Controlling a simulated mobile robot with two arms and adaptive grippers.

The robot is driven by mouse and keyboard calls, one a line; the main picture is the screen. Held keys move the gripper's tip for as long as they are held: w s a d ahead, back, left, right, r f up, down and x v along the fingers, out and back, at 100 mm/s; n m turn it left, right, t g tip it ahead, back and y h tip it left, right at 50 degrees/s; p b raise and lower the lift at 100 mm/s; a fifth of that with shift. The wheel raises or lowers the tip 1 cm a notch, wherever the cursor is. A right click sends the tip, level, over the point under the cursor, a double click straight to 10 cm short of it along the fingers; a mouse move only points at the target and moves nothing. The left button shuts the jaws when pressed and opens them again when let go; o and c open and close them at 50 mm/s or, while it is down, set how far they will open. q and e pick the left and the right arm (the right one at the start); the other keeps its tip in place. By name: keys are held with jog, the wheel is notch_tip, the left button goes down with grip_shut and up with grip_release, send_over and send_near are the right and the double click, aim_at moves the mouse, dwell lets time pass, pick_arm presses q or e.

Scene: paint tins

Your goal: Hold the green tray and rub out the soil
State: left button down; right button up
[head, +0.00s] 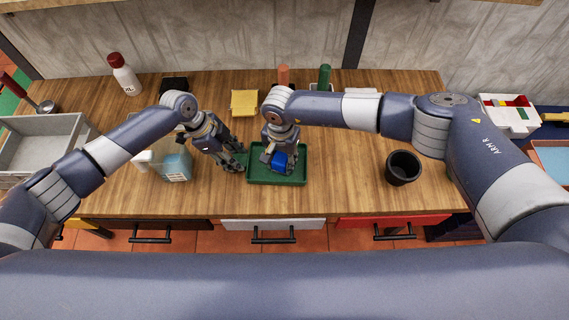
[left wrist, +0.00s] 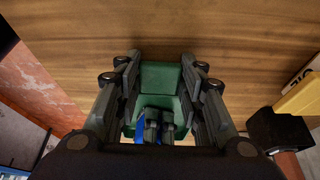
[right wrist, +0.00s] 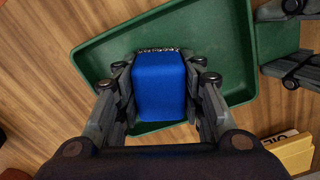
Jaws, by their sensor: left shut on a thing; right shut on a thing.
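The green tray (head: 297,178) lies on the wooden worktop in front of me, and it also shows in the right wrist view (right wrist: 110,55). My left gripper (head: 241,164) is shut on the tray's left end; the left wrist view shows the green tray (left wrist: 162,77) between its fingers. My right gripper (head: 278,163) is shut on a blue block (right wrist: 160,88) over the tray's inside. The block has a speckled grey far edge and also shows in the head view (head: 279,158). I cannot make out soil on the visible tray floor; the block and gripper hide part of it.
A black cup (head: 403,168) stands to the right. A bluish bottle (head: 176,165) stands left of my left gripper, and a yellow block (head: 244,103) lies behind. A white bottle with a red cap (head: 124,75) is at the back left. The worktop's right half is mostly clear.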

pick_arm(q)
jog(key=shift+s+f, duration=0.1)
pick_arm(e)
jog(key=shift+s+d+r, duration=0.1)
jog(key=shift+d, duration=1.25)
pick_arm(q)
jog(key=shift+a, duration=0.1)
pick_arm(e)
jog(key=shift+a, duration=0.2)
jog(key=shift+a, duration=1.7)
jog(key=shift+w+d, duration=0.1)
jog(key=shift+w, duration=0.25)
jog(key=shift+d, duration=0.1)
